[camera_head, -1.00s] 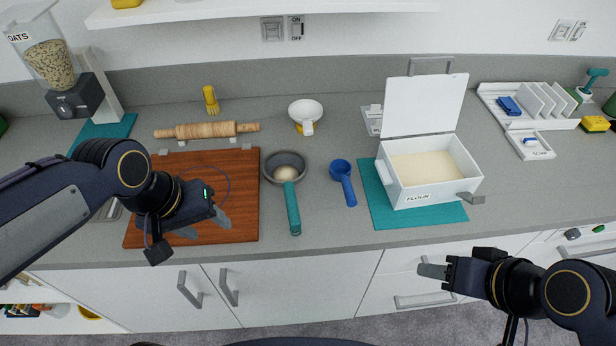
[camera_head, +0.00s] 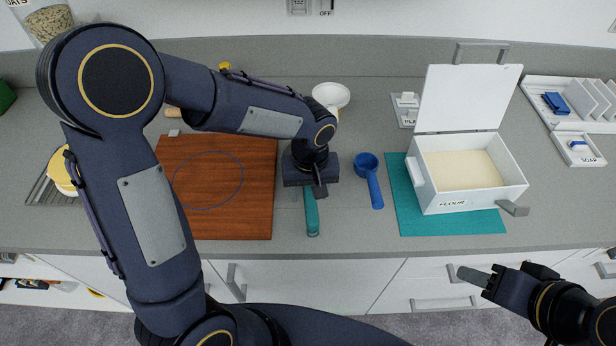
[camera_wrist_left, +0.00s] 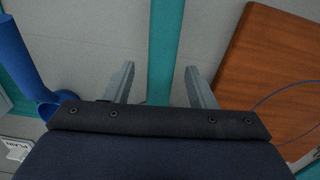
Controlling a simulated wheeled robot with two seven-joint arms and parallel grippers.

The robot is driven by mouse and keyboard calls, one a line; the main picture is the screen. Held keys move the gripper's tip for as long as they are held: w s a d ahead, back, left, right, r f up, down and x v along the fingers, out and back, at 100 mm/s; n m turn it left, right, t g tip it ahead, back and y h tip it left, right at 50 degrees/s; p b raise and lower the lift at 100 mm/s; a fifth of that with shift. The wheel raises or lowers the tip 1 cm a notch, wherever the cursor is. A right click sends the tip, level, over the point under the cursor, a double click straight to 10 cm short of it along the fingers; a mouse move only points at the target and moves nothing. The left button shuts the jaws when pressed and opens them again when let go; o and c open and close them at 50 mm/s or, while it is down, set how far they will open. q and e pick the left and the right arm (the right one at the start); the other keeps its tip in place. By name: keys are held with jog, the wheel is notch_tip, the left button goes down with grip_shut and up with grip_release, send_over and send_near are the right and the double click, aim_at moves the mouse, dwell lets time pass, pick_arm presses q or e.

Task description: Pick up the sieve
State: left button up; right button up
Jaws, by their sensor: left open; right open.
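The sieve's teal handle (camera_head: 312,212) shows on the counter between the wooden board and the blue scoop; its bowl is hidden under my left gripper. My left gripper (camera_head: 318,190) is over the sieve, pointing down. In the left wrist view the teal handle (camera_wrist_left: 163,55) runs between the two open fingers of the left gripper (camera_wrist_left: 159,85), not gripped. My right gripper (camera_head: 470,278) is in front of the counter at lower right, away from the sieve; its fingers look close in line in the head view.
A wooden board (camera_head: 225,205) lies left of the sieve. A blue scoop (camera_head: 370,180) lies close on the right, also in the left wrist view (camera_wrist_left: 22,60). An open flour box (camera_head: 470,195) stands on a teal mat (camera_head: 412,222). A white-and-yellow cup (camera_head: 331,95) stands behind.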

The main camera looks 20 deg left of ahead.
pick_arm(q)
jog(key=shift+f, duration=0.9)
jog(key=shift+c, duration=0.4)
jog(key=c, duration=1)
grip_shut()
jog(key=shift+r, duration=0.15)
